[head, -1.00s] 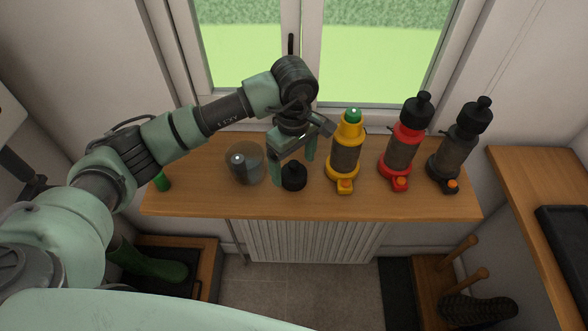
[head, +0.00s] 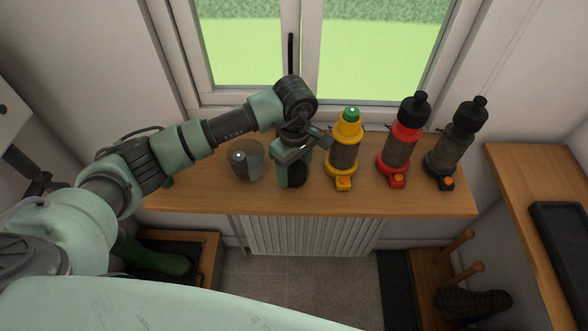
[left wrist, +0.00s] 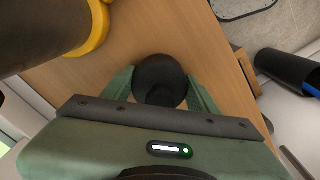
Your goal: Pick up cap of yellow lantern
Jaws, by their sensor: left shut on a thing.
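The yellow lantern (head: 345,152) stands on the wooden sill with its top uncapped, a green battery end (head: 351,114) showing. Its yellow base edge also shows in the left wrist view (left wrist: 99,25). The black cap (head: 294,182) sits on the sill to the left of the lantern. My left gripper (head: 292,180) is down over the cap and shut on it; in the left wrist view the round black cap (left wrist: 160,80) is between the two green fingers. I cannot tell whether the cap still touches the sill. My right gripper is not in view.
A clear glass jar (head: 246,160) stands just left of my left gripper. A red lantern (head: 398,148) and a black lantern (head: 452,146), both capped, stand to the right of the yellow one. The sill's front strip (head: 400,202) is free.

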